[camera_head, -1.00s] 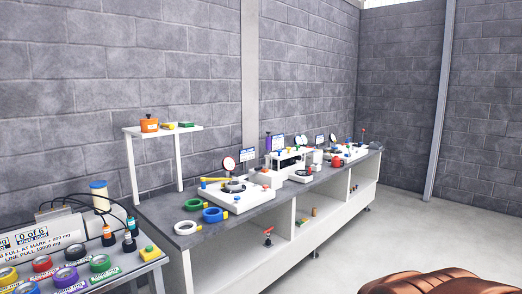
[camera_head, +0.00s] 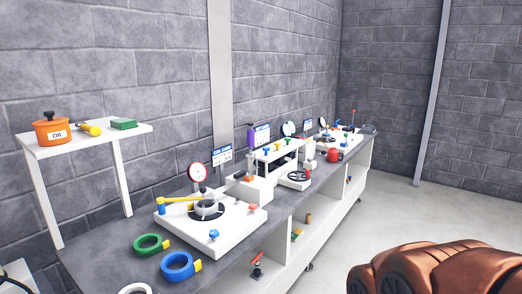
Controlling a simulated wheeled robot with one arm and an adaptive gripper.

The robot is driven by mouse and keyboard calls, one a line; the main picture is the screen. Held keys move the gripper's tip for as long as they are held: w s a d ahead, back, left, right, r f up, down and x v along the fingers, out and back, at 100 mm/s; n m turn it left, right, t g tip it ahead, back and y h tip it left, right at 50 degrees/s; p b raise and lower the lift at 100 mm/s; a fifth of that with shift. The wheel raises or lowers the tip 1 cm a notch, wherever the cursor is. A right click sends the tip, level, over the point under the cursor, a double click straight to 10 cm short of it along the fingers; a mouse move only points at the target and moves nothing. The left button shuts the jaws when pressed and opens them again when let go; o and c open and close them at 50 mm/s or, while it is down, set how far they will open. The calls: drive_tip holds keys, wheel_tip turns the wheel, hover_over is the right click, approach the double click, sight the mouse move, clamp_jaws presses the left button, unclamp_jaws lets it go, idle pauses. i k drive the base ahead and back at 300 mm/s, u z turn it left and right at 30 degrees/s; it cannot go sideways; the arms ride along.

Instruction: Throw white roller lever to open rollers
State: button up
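I cannot pick out a white roller lever for certain at this distance. A white bridge-shaped unit (camera_head: 275,153) with several coloured knobs on top stands midway along the grey-topped bench. In front of it is a white station (camera_head: 236,218) with a dark round reel, a yellow arm and a round red-rimmed dial (camera_head: 197,173). Small levers there are too small to tell apart. My gripper is not in view.
Green (camera_head: 149,246) and blue (camera_head: 178,268) rings lie at the bench's near end. A white shelf (camera_head: 84,140) holds an orange oil pot (camera_head: 52,129). A red kettle-like item (camera_head: 334,156) stands farther along. Clear floor (camera_head: 390,215) lies right of the bench.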

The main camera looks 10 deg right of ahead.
sight(256, 155)
drive_tip(key=k, duration=0.3)
drive_tip(key=z, duration=0.7)
drive_tip(key=i, duration=1.85)
drive_tip(key=u, duration=1.15)
drive_tip(key=i, duration=0.8)
drive_tip(key=u, duration=1.3)
drive_tip(key=i, duration=0.2)
drive_tip(key=z, duration=0.05)
